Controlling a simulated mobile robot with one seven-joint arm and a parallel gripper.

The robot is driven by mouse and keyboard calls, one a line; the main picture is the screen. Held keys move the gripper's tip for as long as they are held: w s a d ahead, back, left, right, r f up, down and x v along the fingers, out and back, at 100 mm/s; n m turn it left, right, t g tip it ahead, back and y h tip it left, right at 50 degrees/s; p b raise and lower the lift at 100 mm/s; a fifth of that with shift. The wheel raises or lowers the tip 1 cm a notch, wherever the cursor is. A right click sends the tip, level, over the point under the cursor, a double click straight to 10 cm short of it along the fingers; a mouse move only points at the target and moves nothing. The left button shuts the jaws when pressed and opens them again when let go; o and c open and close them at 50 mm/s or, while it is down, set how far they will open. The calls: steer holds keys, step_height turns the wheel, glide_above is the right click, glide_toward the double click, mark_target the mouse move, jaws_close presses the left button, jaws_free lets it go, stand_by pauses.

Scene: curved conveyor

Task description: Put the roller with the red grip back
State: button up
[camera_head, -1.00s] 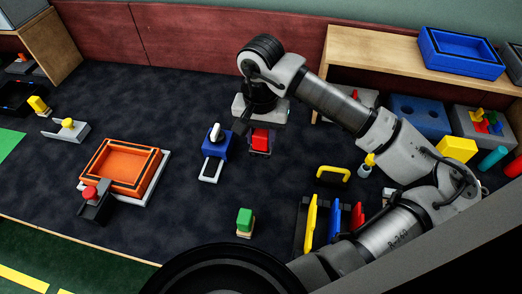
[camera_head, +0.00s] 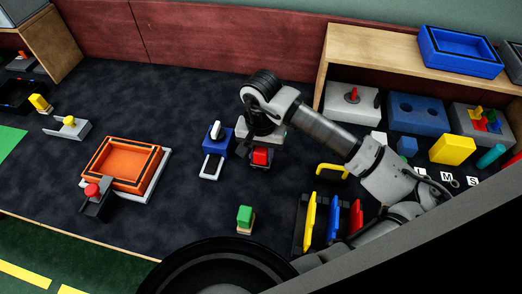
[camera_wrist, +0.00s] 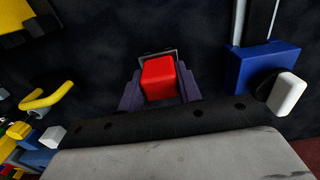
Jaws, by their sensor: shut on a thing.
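The roller's red grip (camera_head: 261,156) is below my gripper (camera_head: 261,147), right of the blue block with a white knob (camera_head: 215,133). In the wrist view the red grip (camera_wrist: 159,79) sits between the two dark fingers of my gripper (camera_wrist: 159,92), which are shut on it. A grey frame edge (camera_wrist: 158,53) shows just beyond the grip. The rest of the roller is mostly hidden under the grip and gripper. I cannot tell whether it touches the dark table.
An orange tray (camera_head: 131,162) and a red button (camera_head: 92,190) are at left. A green block (camera_head: 245,217) and a rack with yellow, blue and red upright pieces (camera_head: 309,222) are nearer. A yellow handle (camera_head: 333,170) is right, a wooden shelf (camera_head: 375,50) behind.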

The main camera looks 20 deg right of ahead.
steer(key=o, duration=1)
steer(key=shift+c, duration=0.2)
step_height(320, 180, up, 12)
steer(key=b, duration=0.1)
steer(key=shift+r, duration=0.15)
